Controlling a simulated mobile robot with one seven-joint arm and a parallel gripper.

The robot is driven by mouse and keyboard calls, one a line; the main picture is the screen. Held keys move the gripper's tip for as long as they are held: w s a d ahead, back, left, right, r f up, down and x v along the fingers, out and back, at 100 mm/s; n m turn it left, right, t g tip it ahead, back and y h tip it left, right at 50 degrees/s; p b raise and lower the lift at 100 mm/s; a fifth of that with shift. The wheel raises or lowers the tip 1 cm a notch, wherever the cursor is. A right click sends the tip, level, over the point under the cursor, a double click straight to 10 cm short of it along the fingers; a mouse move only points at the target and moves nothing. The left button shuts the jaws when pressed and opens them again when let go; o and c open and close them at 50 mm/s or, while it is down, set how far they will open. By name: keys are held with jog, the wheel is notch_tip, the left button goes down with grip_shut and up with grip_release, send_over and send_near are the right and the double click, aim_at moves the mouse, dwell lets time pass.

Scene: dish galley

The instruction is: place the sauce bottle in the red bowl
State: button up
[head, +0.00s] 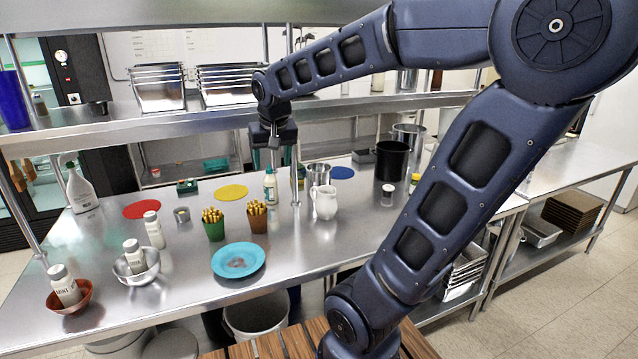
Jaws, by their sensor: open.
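The red bowl (70,308) stands at the table's front left. A white labelled bottle (64,284) leans inside it. A similar white bottle (135,256) leans in a metal bowl (138,277), and another white bottle (154,230) stands upright on the table behind. A pale bottle with a green cap (270,186) stands further back, near the shelf post. Labels are too small to tell which is the sauce bottle. My gripper (274,158) is open, pointing down above the green-capped bottle, apart from it. Its fingers are small and dark, and seem empty.
A blue plate (238,260), a green cup of fries (214,229) and a brown cup of fries (257,222) stand mid-table. A white pitcher (323,203) is right of the green-capped bottle. A spray bottle (81,188) stands back left. A steel shelf (200,117) runs above the table.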

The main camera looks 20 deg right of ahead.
jog(key=s+d+f, duration=0.3)
jog(key=s+d, duration=0.5)
jog(key=s, duration=0.3)
jog(key=shift+s+d+f+t, duration=0.15)
jog(key=shift+s+t, duration=0.15)
jog(key=shift+s, duration=0.05)
